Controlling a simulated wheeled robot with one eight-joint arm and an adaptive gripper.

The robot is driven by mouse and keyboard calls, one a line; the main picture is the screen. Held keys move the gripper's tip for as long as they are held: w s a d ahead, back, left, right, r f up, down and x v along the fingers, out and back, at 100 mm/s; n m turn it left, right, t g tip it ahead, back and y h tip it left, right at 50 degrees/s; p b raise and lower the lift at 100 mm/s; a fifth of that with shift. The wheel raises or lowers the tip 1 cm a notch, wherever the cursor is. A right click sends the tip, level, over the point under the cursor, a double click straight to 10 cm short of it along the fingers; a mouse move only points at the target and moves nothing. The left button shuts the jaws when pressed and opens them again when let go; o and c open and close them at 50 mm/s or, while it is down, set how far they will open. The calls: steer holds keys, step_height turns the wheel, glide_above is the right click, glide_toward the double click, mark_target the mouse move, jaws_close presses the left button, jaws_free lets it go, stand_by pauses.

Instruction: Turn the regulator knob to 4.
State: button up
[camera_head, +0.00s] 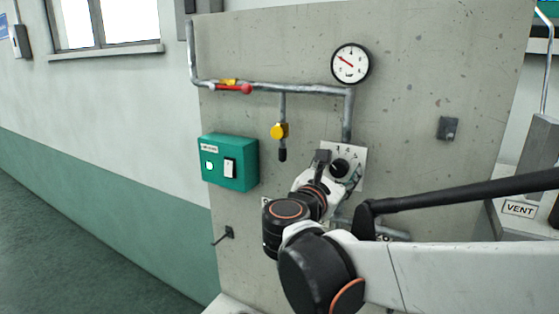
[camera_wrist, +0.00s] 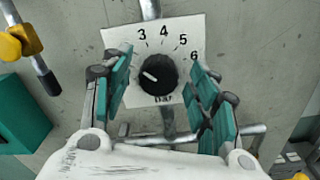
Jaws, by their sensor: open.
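The regulator knob (camera_wrist: 158,74) is round and black, on a white plate (camera_wrist: 185,27) marked 3, 4, 5 and 6, with "bar" below. Its white pointer line points left and slightly up, short of the 3; marks further left are hidden by a finger. My gripper (camera_wrist: 160,68) is open, its teal-padded fingers on either side of the knob with visible gaps. In the head view the knob (camera_head: 340,168) and plate (camera_head: 357,153) show beyond my gripper (camera_head: 333,172), which partly covers them.
A round gauge (camera_head: 351,63) with a red needle is above the knob. A grey pipe (camera_head: 300,90) carries a red-handled valve (camera_head: 233,88) and a yellow valve (camera_head: 279,131). A green switch box (camera_head: 229,163) is left. A VENT sign (camera_head: 519,209) is right.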

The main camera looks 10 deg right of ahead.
steer(key=shift+w+d, duration=0.1)
steer(key=shift+w, duration=0.25)
steer(key=c, duration=1.1)
steer(key=shift+o, duration=0.2)
steer(key=shift+m, duration=0.4)
steer(key=m+b, duration=0.1)
steer(key=m, duration=0.4)
steer(key=shift+s+f+b, duration=0.1)
steer(key=shift+b, duration=0.25)
steer(key=m+b, duration=0.1)
steer(key=m, duration=0.5)
steer(key=shift+d, duration=0.1)
